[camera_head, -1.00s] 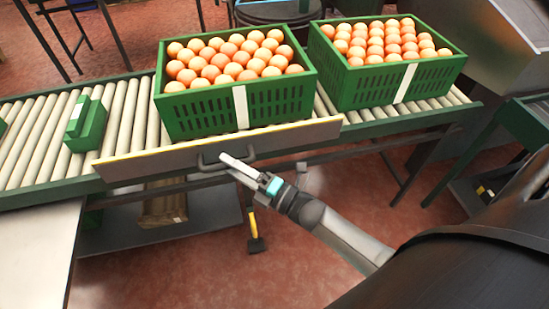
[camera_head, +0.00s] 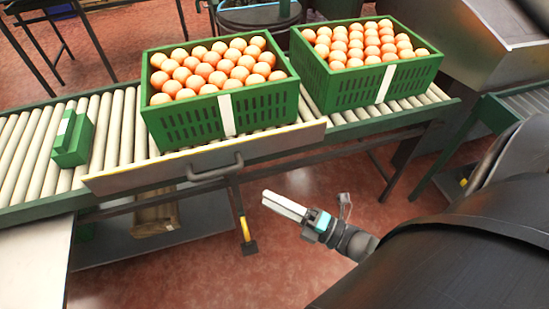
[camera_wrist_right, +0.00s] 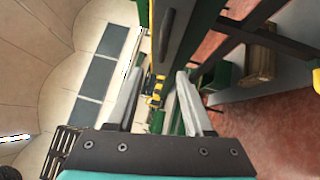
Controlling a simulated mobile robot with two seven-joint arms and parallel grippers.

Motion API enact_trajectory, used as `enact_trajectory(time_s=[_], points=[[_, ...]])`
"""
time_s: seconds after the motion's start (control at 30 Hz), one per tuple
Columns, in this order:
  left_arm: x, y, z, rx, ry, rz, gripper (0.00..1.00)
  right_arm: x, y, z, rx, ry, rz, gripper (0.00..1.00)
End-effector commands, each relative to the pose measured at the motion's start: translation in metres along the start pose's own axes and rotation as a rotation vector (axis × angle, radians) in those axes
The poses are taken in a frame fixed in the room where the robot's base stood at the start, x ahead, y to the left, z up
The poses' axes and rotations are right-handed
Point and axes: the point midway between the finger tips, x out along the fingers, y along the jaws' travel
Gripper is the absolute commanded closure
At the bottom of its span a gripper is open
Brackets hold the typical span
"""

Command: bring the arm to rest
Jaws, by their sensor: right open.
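My right gripper (camera_head: 284,205) is over the red floor, in front of the conveyor and to the right of the grey panel's handle (camera_head: 216,168), apart from it. In the right wrist view its two fingers (camera_wrist_right: 158,100) stand apart with nothing between them. My right arm (camera_head: 450,245) comes in from the lower right. My left gripper is not in the head view.
A metal machine (camera_head: 475,45) stands at the right. Floor below the gripper is clear.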

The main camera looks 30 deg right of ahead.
Motion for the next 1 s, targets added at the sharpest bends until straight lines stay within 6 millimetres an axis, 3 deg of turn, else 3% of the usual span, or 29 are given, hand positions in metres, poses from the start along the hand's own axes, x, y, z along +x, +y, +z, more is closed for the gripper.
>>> enact_trajectory(time_s=[0.33, 0.47, 0.67, 0.8, 1.0], points=[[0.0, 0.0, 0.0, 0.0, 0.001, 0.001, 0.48, 0.001, -0.001, 0.0, 0.005, -0.002, -0.004, 0.48], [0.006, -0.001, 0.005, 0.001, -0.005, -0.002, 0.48, -0.001, -0.016, 0.005, 0.089, -0.049, -0.069, 0.48], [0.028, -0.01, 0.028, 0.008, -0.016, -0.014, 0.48, -0.026, -0.088, 0.013, 0.467, -0.281, -0.342, 0.48], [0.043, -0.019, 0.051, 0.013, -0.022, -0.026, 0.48, -0.066, -0.144, 0.002, 0.771, -0.513, -0.551, 0.48], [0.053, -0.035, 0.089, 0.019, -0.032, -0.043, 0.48, -0.14, -0.199, -0.038, 1.149, -0.906, -0.811, 0.48]])
